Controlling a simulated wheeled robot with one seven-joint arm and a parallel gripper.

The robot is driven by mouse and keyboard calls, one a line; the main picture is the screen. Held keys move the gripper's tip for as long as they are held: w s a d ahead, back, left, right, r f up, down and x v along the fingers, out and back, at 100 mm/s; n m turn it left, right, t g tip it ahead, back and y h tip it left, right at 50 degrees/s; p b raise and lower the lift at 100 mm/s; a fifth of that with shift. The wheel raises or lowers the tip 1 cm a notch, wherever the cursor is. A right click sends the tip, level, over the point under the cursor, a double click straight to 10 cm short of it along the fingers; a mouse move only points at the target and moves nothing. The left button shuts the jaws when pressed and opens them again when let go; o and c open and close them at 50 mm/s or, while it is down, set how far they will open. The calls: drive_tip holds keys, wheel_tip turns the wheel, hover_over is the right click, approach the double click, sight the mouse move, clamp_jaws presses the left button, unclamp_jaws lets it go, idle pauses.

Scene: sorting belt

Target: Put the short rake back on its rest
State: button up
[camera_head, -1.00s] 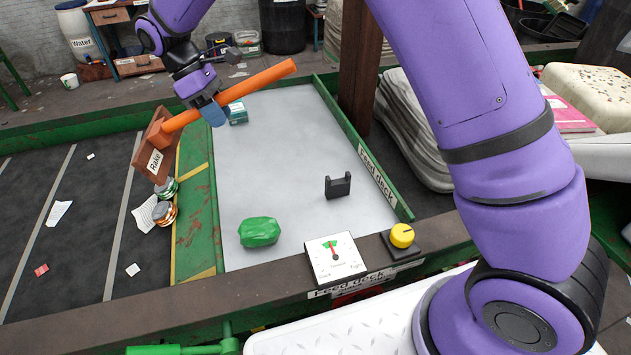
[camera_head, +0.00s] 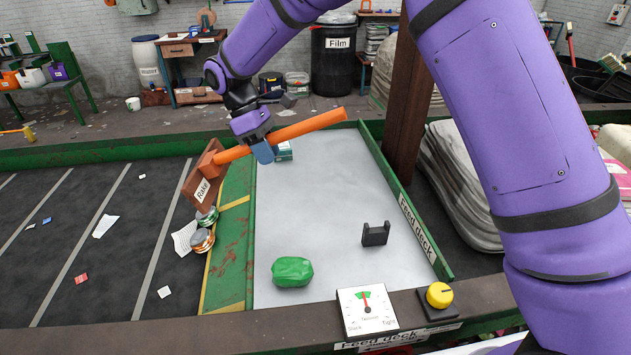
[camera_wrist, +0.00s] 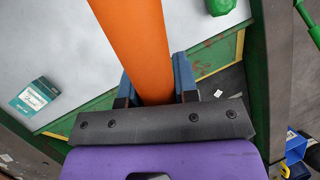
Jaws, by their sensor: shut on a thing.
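The short rake (camera_head: 282,136) has an orange handle and a brown head labelled "Rake". My gripper (camera_head: 262,150) is shut on its handle near the head and holds it above the far left part of the feed deck (camera_head: 330,185). The handle slants up to the right, with the head at the lower left. In the wrist view the orange handle (camera_wrist: 135,45) passes between the blue fingers of my gripper (camera_wrist: 158,85). A black two-pronged rest (camera_head: 375,235) stands empty on the right side of the deck, apart from the rake.
A green lump (camera_head: 292,271) lies on the near deck. A teal box (camera_head: 284,151) is at the far end, partly behind the gripper. Cans (camera_head: 203,238) stand on the left border. A tension dial (camera_head: 367,310) and yellow knob (camera_head: 439,295) sit on the front edge.

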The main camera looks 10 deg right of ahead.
drive_tip(key=w+d+f+m+t+y, duration=0.2)
drive_tip(key=d+m+y, duration=0.1)
drive_tip(key=d+m, duration=0.65)
drive_tip(key=w+d+f+m+t+y, duration=0.15)
drive_tip(key=d+m+y, duration=0.35)
drive_tip(key=d, duration=0.8)
drive_tip(key=shift+m+h, duration=0.25)
drive_tip(key=shift+h, duration=0.35)
drive_tip(key=shift+w+d+f, duration=0.1)
drive_tip(key=shift+w+f, duration=0.05)
drive_tip(key=shift+f, duration=3.2)
drive_tip(key=shift+w+d+f, duration=0.1)
drive_tip(key=shift+w+f, duration=0.05)
drive_tip(key=shift+f, duration=3.15)
drive_tip(key=o, duration=1.1)
